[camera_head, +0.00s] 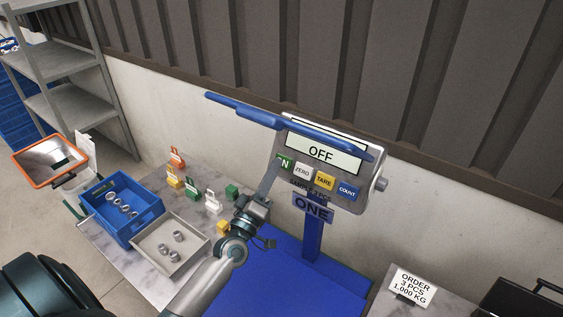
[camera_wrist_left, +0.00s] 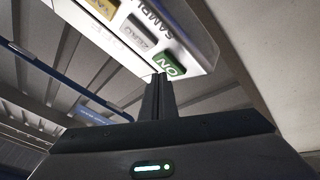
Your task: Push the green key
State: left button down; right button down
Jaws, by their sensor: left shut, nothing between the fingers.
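The green key (camera_head: 286,162) is at the left end of the key row on the grey scale head. In the head view my left gripper (camera_head: 276,163) covers part of it, leaving an "N" visible. The wrist view shows the green key (camera_wrist_left: 169,66) with "ON" upside down. There, the fingertips of my left gripper (camera_wrist_left: 160,76) are at the key's edge, shut with nothing between them. I cannot tell whether they touch it. The display (camera_head: 320,153) reads "OFF". My right gripper is not in view.
Keys marked ZERO (camera_head: 303,171), TARE (camera_head: 325,182) and COUNT (camera_head: 347,191) sit to the right. A blue crate (camera_head: 147,222) and a grey tray (camera_head: 183,262) with metal parts stand left, near small coloured tag holders.

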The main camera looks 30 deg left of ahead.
pick_arm(q)
jog(key=shift+s, duration=0.1)
jog(key=s+p, duration=0.1)
jog(key=s+r, duration=0.1)
jog(key=s, duration=0.1)
jog(key=s+r+p, duration=0.1)
jog(key=s, duration=0.1)
jog(key=shift+s+a+r+p, duration=0.15)
jog(key=shift+a+r+p, duration=0.1)
jog(key=shift+p, duration=0.1)
jog(key=shift+f, duration=0.1)
dwell(0.5)
